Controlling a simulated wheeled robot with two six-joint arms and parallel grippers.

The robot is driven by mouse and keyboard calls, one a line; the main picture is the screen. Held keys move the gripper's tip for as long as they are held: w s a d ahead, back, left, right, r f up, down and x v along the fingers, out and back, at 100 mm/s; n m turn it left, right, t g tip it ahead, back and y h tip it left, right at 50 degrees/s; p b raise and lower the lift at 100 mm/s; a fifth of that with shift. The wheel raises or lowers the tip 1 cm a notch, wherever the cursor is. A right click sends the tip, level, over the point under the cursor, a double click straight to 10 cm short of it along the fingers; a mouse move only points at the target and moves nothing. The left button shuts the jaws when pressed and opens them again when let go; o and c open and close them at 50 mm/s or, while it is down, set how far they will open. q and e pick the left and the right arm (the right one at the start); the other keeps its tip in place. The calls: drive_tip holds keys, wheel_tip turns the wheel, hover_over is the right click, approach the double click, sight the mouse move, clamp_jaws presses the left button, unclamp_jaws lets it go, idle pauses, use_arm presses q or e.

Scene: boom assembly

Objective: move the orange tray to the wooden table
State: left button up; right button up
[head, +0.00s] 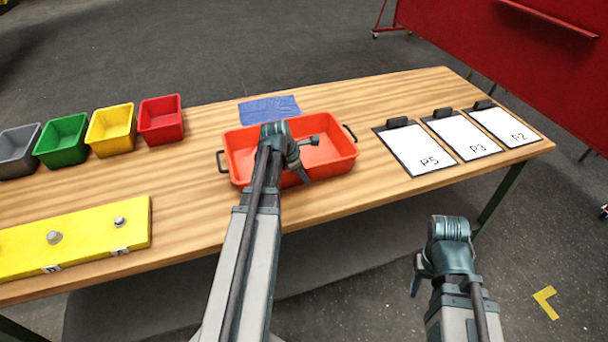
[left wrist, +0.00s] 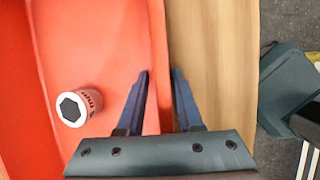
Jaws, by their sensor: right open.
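The orange tray (head: 340,154) sits on the wooden table (head: 200,215), with a black handle at each end. My left gripper (head: 305,178) is at the tray's near wall, pointing down. In the left wrist view, my left gripper (left wrist: 161,75) has one finger inside the tray (left wrist: 100,40) and the other outside, over the table (left wrist: 215,60). The wall lies between the fingers; whether they press on it I cannot tell. A reddish round part (left wrist: 80,107) with a dark hexagonal hole lies in the tray. My right gripper (head: 416,280) is open and empty, off the table's near side.
Grey, green (head: 63,140), yellow and red bins (head: 161,120) stand along the back left. A blue cloth (head: 269,110) lies behind the tray. Several clipboards (head: 425,160) lie at the right. A yellow block (head: 80,235) with bolts occupies the front left.

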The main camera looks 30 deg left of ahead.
use_arm(q)
drive_tip(key=p+v, duration=1)
drive_tip(key=v, duration=0.1)
drive_tip(key=shift+r, duration=0.35)
drive_tip(key=shift+s, duration=0.15)
drive_tip(key=s+d+m+g+y, duration=0.1)
drive_tip(key=s+d+m, duration=0.3)
drive_tip(key=d+m, duration=0.6)
drive_tip(key=s+d+f+m+g+y, duration=0.1)
drive_tip(key=s+d+m, duration=0.3)
drive_tip(key=d+m, duration=0.7)
drive_tip(key=s+d+m+g+y, duration=0.1)
drive_tip(key=s+d+m, duration=0.4)
drive_tip(key=d+m, duration=0.5)
drive_tip(key=d+g, duration=0.1)
drive_tip(key=d, duration=0.1)
drive_tip(key=shift+d+f+g, duration=0.3)
drive_tip(key=shift+f, duration=0.05)
